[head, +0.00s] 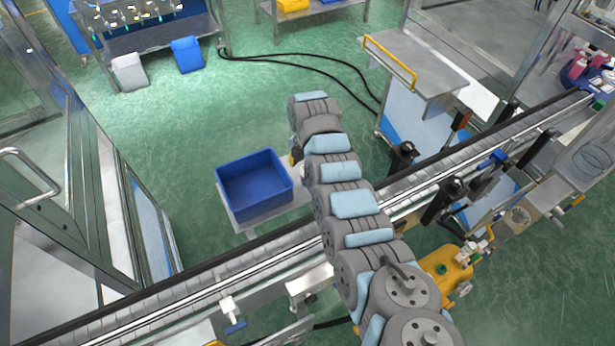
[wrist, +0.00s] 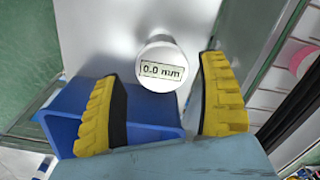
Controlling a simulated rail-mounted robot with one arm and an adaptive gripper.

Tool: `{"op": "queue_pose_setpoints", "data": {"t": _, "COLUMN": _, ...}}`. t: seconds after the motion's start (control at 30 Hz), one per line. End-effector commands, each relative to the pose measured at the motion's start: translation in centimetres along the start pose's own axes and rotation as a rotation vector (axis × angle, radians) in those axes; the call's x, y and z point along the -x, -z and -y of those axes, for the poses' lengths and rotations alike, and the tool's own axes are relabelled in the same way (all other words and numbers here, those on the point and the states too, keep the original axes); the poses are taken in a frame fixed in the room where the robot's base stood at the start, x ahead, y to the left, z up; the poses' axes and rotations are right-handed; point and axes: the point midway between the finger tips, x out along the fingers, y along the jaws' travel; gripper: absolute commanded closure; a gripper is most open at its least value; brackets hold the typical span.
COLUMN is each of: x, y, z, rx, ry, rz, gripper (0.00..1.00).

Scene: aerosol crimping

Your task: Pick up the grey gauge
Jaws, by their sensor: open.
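The grey gauge (wrist: 161,66) has a round, pale face with a small display reading "0.0 mm". In the wrist view it lies on a light grey surface (wrist: 112,32), in the gap between my fingertips. My gripper (wrist: 161,75) is open, with one yellow ribbed finger on each side of the gauge. Clear gaps show between the fingers and the gauge, and nothing is held. How far the fingertips are above the surface I cannot tell. In the head view I cannot make out the gauge; my arm covers that area.
A blue bin (head: 248,165) stands on a grey platform (head: 246,223) left of my arm; it also shows behind my left finger in the wrist view (wrist: 62,125). A conveyor (head: 190,290) runs diagonally past the platform's near side. Green floor lies beyond.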

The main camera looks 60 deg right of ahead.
Motion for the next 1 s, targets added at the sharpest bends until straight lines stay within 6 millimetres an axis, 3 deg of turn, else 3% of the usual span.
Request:
{"op": "queue_pose_setpoints", "data": {"t": 0.57, "x": -2.4, "y": 0.0, "z": 0.1, "rx": 0.001, "ry": 0.002, "rz": -0.002, "gripper": 0.25}}
{"op": "queue_pose_setpoints", "data": {"t": 1.0, "x": -6.5, "y": -0.1, "z": 0.3, "rx": 0.001, "ry": 0.003, "rz": -0.001, "gripper": 0.25}}
